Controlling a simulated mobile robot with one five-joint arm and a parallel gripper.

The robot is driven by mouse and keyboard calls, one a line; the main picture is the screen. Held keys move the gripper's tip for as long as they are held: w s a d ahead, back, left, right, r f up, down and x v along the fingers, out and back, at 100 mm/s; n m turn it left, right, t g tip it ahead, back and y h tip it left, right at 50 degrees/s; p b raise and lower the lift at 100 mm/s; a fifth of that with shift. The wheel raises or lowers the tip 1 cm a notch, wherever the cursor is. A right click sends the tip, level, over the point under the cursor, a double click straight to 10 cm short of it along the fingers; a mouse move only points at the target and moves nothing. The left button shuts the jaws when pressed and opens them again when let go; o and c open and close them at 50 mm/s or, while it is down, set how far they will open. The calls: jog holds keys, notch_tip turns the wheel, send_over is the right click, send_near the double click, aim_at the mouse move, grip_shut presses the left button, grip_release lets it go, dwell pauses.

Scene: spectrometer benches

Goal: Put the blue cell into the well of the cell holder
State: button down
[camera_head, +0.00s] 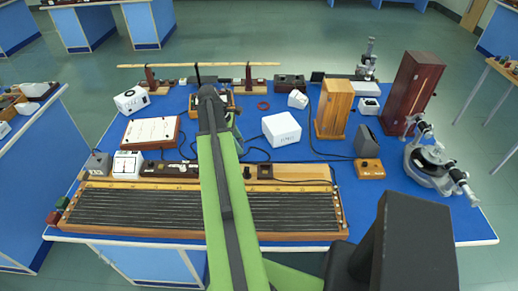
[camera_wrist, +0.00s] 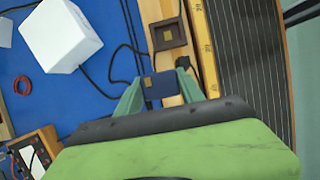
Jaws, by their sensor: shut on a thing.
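The blue cell (camera_wrist: 161,87) is a small dark blue block with a tan square on its face. My gripper (camera_wrist: 158,88) is shut on it, one green finger on each side, in the wrist view. The cell holder (camera_wrist: 157,41) is a dark brown square block with a lighter square in its middle. It sits just beyond the cell in the wrist view, and the cell appears apart from it. In the head view the holder (camera_head: 265,172) is a small dark block right of my arm. The height of the cell above the bench cannot be told.
A long stringed wooden board (camera_head: 150,207) runs along the front of the blue bench, close beside the cell in the wrist view. A white box (camera_wrist: 60,35), a red ring (camera_wrist: 22,86) and dark cables lie nearby. A wooden box (camera_head: 333,108) stands farther right.

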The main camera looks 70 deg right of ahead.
jog(key=s+f+b, duration=0.1)
jog(key=s, duration=0.9)
jog(key=shift+s+d+f+b, duration=0.3)
jog(key=shift+s+d+f, duration=0.05)
jog(key=shift+f, duration=0.1)
jog(key=shift+f+b, duration=3.25)
jog(key=shift+b, duration=0.05)
jog(key=c, duration=0.6)
grip_release()
jog(key=shift+c, duration=0.2)
